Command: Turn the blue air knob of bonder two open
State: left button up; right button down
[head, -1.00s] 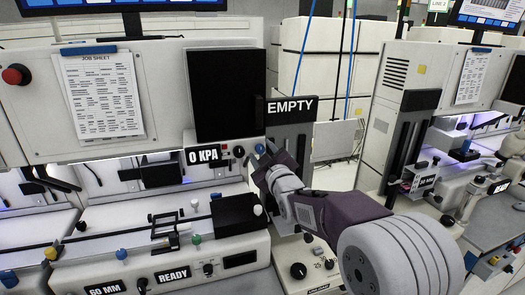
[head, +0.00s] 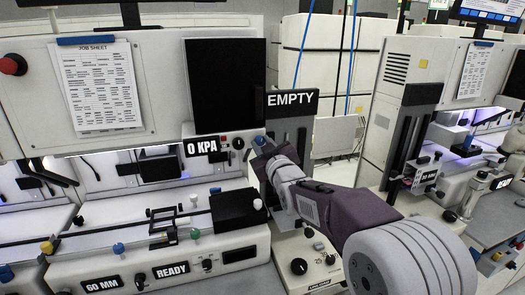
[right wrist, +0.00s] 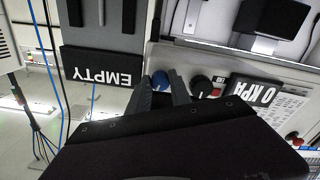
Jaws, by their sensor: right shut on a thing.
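The blue air knob (head: 260,141) sits on the bonder's front panel, right of the "0 KPA" display (head: 201,147) and a black knob (head: 238,143). My right gripper (head: 262,150) is at the blue knob, its arm coming in from the lower right. In the right wrist view the blue knob (right wrist: 161,79) shows between the two dark fingertips (right wrist: 163,86), and the gripper is shut on it. The knob's lower part is hidden by the gripper body. The "0 KPA" display also shows in the wrist view (right wrist: 257,91). My left gripper is not in view.
An "EMPTY" sign (head: 291,103) stands on a grey column close right of the knob. A dark screen (head: 226,85) is above it. Below are the "READY" display (head: 171,271) and a black box (head: 238,210). Another bonder stands to the right.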

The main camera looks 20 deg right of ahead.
jog(key=m+b, duration=0.2)
jog(key=m, duration=0.1)
jog(key=shift+f+m, duration=0.15)
jog(key=shift+m, duration=0.25)
jog(key=m+b, duration=0.1)
jog(key=m, duration=0.2)
jog(key=shift+a+m+b, duration=0.1)
jog(key=shift+m+b, duration=0.2)
jog(key=m, duration=0.3)
jog(key=shift+m+b, duration=0.3)
jog(key=shift+b, duration=0.1)
jog(key=shift+r+m, duration=0.2)
jog(key=shift+m, duration=1.6)
jog(key=c, duration=1.2)
grip_release()
jog(key=shift+o, duration=0.2)
jog(key=shift+s, duration=0.1)
